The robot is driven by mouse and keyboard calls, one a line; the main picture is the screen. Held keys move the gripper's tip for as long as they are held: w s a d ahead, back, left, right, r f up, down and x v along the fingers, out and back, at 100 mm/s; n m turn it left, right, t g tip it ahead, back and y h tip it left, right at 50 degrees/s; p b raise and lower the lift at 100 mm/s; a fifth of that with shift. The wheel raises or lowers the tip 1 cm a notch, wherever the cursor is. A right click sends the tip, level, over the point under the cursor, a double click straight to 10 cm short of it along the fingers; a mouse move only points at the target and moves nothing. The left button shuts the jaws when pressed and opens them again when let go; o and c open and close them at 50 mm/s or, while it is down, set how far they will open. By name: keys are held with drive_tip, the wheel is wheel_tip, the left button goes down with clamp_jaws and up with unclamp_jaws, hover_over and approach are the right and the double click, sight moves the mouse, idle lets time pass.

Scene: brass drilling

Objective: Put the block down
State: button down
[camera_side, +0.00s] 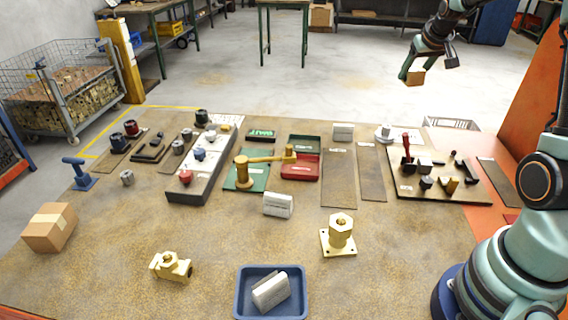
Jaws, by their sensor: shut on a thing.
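My gripper (427,66) hangs at the upper right of the side view, raised well above the far edge of the workbench. It is shut on a small tan block (416,75), which shows at the lower left of the jaws. The block is clear of every surface, and part of it is hidden by the gripper. The brown workbench top (215,265) lies below and in front of it.
A blue tray (241,298) holding a pale object stands at the front. Brass fittings (338,236), white blocks (278,205), a red tray (300,168) and a tool board (405,187) occupy the bench. A cardboard box (50,228) sits left. Bare bench lies at front left.

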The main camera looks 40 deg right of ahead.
drive_tip(key=a+n+t+y, duration=0.1)
drive_tip(key=a+n+y, duration=0.1)
drive_tip(key=a, duration=1.3)
drive_tip(key=f, duration=1.6)
drive_tip(key=shift+s+a, duration=0.2)
drive_tip(key=shift+a, duration=0.15)
drive_tip(key=shift+f, duration=2.25)
drive_tip(key=shift+f, duration=0.15)
drive_tip(key=shift+c, duration=0.6)
unclamp_jaws()
